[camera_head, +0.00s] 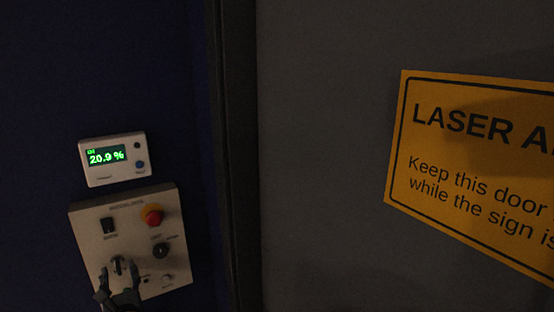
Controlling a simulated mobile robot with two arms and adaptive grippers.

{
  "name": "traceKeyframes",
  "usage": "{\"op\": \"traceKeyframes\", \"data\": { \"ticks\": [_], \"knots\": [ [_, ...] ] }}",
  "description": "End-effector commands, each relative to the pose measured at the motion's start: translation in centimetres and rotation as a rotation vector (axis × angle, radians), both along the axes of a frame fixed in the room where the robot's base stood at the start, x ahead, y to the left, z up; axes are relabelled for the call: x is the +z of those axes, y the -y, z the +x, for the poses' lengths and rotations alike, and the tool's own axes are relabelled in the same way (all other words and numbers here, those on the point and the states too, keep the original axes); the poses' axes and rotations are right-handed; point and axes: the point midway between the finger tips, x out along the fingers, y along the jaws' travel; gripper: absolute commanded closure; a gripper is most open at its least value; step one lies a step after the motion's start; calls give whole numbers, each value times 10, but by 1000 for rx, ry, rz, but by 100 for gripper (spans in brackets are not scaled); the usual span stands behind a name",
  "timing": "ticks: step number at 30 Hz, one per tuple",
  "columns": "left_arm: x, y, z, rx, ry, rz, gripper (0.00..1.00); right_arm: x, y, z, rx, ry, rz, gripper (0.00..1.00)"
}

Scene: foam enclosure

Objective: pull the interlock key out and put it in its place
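A pale control panel (90,235) is mounted on the dark blue wall at the lower left of the head view. A round key switch with a small metal key (118,264) sits low on its left half. My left gripper (119,274) is in front of it, with its two dark fingers spread to either side of the key. The fingers look apart from the key, though contact is hard to judge in the dim light. The key appears to be in its switch. My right gripper is not in view.
The panel also carries a red mushroom button (152,215), a black rocker switch (109,226) and a round dark socket (161,250). A display box (113,160) reading 20.9 % hangs above. A grey door (320,180) with an orange laser sign (470,170) is to the right.

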Motion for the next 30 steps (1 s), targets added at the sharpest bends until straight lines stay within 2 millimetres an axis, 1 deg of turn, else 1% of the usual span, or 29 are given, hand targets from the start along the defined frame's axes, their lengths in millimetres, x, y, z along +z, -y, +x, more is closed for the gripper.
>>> {"op": "traceKeyframes", "data": {
  "ticks": [1,2,3,5,6,7,16,30],
  "knots": [
    [0,0,0,0,0,0,61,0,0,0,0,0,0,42],
    [0,0,0,0,0,0,67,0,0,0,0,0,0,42],
    [0,0,0,0,0,0,75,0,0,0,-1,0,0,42],
    [0,0,0,0,0,0,88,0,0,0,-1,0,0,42],
    [0,0,0,0,0,0,96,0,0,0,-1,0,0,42],
    [0,0,0,0,0,0,100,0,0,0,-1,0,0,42],
    [0,1,-1,0,0,0,100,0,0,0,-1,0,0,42],
    [-2,8,-13,-1,0,0,100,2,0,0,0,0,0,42]
  ]
}}
